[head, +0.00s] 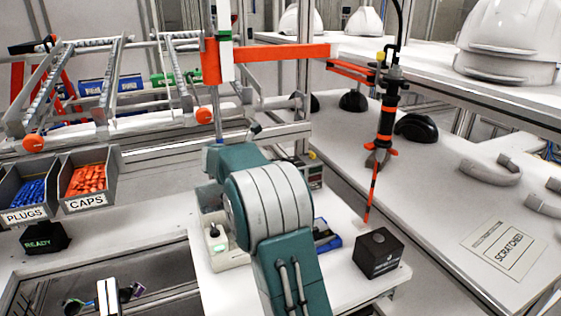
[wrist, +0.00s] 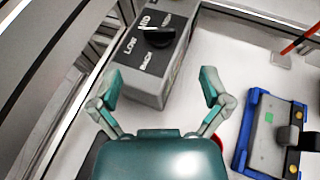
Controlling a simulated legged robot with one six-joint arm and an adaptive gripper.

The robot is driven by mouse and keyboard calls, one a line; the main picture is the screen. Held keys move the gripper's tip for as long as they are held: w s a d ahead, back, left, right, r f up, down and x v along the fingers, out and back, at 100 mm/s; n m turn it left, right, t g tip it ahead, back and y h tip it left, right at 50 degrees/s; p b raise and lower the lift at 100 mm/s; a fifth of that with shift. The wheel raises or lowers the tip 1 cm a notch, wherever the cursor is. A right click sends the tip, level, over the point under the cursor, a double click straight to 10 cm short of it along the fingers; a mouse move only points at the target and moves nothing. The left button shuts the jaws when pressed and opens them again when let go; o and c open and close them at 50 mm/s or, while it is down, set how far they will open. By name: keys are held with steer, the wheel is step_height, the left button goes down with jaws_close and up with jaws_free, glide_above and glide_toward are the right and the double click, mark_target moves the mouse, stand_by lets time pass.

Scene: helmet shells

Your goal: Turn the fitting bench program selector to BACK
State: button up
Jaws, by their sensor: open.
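The program selector is a grey box with a dark top (wrist: 152,62) at the upper middle of the wrist view. It carries the labels LOW, MID and BACK. In the head view my arm hides the gripper, and I cannot clearly make out the selector.
A blue-framed fixture (wrist: 245,130) lies right of my gripper. A dark box with a round top button (head: 379,252) stands at the bench's front right. An orange-black hanging tool (head: 387,120) is behind it. Bins of plugs (head: 27,216) and caps (head: 90,203) stand left.

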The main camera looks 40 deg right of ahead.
steer(key=x, duration=0.7)
steer(key=shift+d+f, duration=0.2)
steer(key=shift+d, duration=0.1)
steer(key=shift+a, duration=0.1)
steer(key=c, duration=1.2)
